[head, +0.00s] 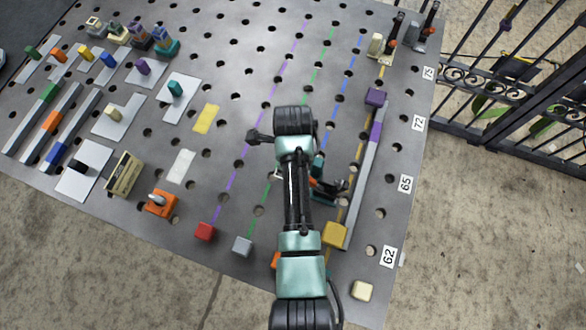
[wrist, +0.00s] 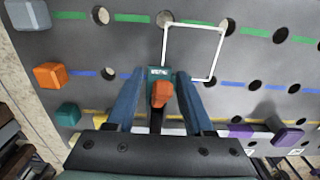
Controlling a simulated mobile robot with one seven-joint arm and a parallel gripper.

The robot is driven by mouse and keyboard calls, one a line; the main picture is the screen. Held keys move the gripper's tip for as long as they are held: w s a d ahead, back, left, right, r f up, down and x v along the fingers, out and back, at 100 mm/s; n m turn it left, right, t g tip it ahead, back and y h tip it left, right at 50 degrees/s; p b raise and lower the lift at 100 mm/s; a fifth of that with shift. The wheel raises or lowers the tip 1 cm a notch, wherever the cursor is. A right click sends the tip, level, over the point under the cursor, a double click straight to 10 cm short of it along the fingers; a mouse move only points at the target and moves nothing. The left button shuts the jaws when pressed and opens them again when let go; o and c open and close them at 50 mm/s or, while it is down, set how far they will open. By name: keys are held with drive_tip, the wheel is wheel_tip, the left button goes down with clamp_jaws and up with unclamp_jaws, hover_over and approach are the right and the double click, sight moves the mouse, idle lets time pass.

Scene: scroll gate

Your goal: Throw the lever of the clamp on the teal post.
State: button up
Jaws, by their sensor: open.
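The clamp on the teal post (wrist: 157,72) is in the middle of the wrist view. Its lever has an orange tip (wrist: 161,93) and points toward the camera. My gripper (wrist: 158,80) is open, with one blue finger on each side of the lever. A small gap shows between the lever and each finger; I cannot tell whether either touches. In the head view the clamp's teal base (head: 322,197) and orange lever (head: 318,183) show just right of my arm. My arm hides much of the gripper and part of the clamp there.
A grey bar with a purple slider (head: 375,132) runs right of the clamp, a yellow block (head: 335,234) near its front end. Two more clamps with orange levers (head: 392,38) stand at the far right corner. A white square outline (wrist: 195,50) lies beside the clamp.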

drive_tip(key=shift+f, duration=0.7)
clamp_jaws()
idle(1.0)
